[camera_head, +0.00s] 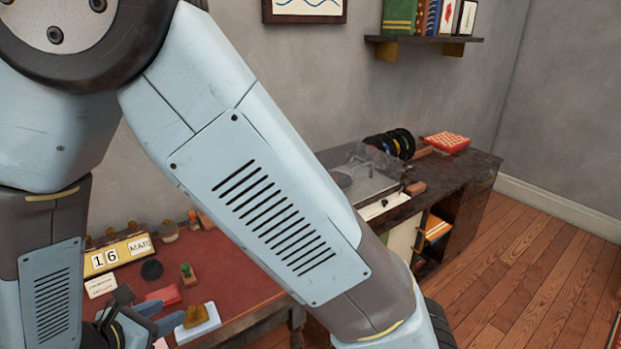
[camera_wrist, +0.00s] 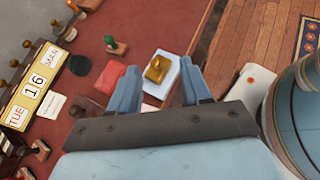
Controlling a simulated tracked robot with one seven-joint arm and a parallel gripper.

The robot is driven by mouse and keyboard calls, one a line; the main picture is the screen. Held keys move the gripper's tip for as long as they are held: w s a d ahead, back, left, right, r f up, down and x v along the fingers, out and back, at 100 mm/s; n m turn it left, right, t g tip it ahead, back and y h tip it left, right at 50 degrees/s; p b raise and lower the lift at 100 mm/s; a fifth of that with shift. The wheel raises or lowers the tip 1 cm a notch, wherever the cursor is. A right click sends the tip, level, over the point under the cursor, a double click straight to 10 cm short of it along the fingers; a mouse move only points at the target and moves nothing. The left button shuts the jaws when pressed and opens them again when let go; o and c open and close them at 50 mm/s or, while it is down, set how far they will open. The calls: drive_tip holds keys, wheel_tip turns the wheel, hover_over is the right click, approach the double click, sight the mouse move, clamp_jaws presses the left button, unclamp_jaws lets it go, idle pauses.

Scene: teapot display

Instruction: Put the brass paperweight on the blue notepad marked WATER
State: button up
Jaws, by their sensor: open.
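The brass paperweight (camera_wrist: 157,69) is a small yellow-gold block with a knob. It sits on a pale blue and white pad (camera_wrist: 169,84), and I can read no lettering there. In the head view the paperweight (camera_head: 195,316) and pad (camera_head: 208,328) show near the table's front edge. My gripper (camera_wrist: 159,67) is open, its two blue fingers pointing at the pad, one on each side of the paperweight in the wrist view. No contact is visible. In the head view my gripper (camera_head: 160,315) is partly cut off, left of the pad.
A red pad (camera_wrist: 109,80) lies left of the pale pad. A green-handled stamp (camera_wrist: 115,44), a dark round object (camera_wrist: 79,65), a white card (camera_wrist: 51,105) and a yellow calendar (camera_wrist: 33,84) stand on the red tabletop (camera_wrist: 160,25). A dark cabinet (camera_head: 470,175) is at right.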

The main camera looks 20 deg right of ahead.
drive_tip(key=w+d+r+m+g+y, duration=0.1)
drive_tip(key=w+d+r+m+g, duration=0.15)
drive_tip(key=d+r+m, duration=0.6)
drive_tip(key=w+d+r+m+g+y, duration=0.15)
drive_tip(key=d+r+m+g, duration=0.3)
drive_tip(key=d, duration=0.65)
drive_tip(key=s+d+r+m+t+y, duration=0.2)
drive_tip(key=s+d+r+m, duration=0.1)
drive_tip(key=d+r+m, duration=0.3)
drive_tip(key=s+d+r+m+t+y, duration=0.2)
drive_tip(key=s+d+r+m+y, duration=0.1)
drive_tip(key=d+r+m, duration=0.3)
drive_tip(key=shift+s+d+r+m, duration=0.25)
drive_tip(key=shift+s+d+m, duration=0.55)
drive_tip(key=shift+d, duration=0.6)
